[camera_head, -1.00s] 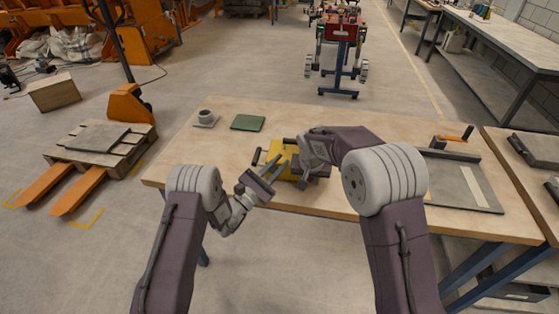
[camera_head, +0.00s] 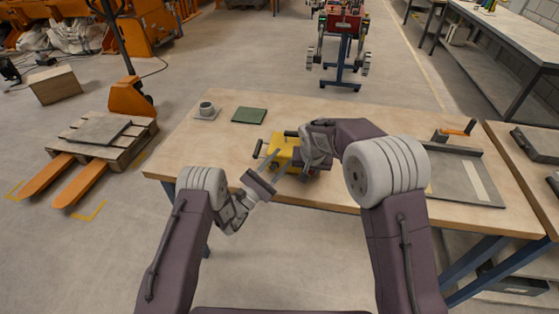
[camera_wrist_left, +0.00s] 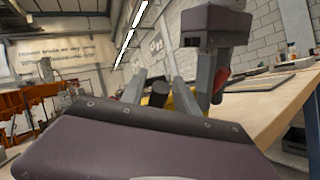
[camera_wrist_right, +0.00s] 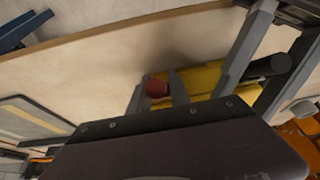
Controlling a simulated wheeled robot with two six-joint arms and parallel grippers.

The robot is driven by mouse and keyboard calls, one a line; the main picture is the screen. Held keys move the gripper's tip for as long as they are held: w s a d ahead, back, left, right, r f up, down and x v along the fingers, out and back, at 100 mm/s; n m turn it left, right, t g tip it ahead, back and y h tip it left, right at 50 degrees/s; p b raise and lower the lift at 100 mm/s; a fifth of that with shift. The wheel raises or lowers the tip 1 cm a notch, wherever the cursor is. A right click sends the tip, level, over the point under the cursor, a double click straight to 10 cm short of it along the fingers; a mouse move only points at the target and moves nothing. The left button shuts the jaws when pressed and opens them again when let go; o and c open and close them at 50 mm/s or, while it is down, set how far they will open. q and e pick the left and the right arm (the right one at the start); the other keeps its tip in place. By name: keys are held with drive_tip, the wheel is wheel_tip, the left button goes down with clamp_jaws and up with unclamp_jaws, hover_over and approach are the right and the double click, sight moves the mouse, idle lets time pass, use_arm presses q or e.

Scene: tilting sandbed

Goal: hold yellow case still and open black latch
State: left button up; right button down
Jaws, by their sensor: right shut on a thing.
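The yellow case (camera_head: 284,145) lies near the table's front edge, partly hidden by my right gripper. It also shows in the left wrist view (camera_wrist_left: 187,97) and the right wrist view (camera_wrist_right: 203,80). A black rounded latch or handle end (camera_wrist_right: 265,68) sticks out beside it. My left gripper (camera_head: 274,162) is open, with a finger on either side of that black part in the wrist views; contact is not clear. My right gripper (camera_wrist_right: 157,91) is shut on a red knob (camera_wrist_right: 157,87) at the case's side.
On the wooden table (camera_head: 220,150), a cup on a saucer (camera_head: 206,109) and a green pad (camera_head: 249,115) lie behind left. A grey tray (camera_head: 465,178) lies at right, with an orange-handled tool (camera_head: 455,132) behind it. The table's left part is mostly clear.

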use_arm(q)
wheel_tip(320, 180, up, 10)
idle(0.6)
use_arm(e)
drive_tip(key=c, duration=1.1)
unclamp_jaws()
drive_tip(key=shift+r, duration=0.1)
drive_tip(key=v, duration=1.1)
drive_tip(key=shift+s+r, duration=0.1)
drive_tip(key=shift+r, duration=0.3)
use_arm(q)
drive_tip(key=shift+f, duration=0.1)
use_arm(e)
drive_tip(key=shift+f, duration=0.1)
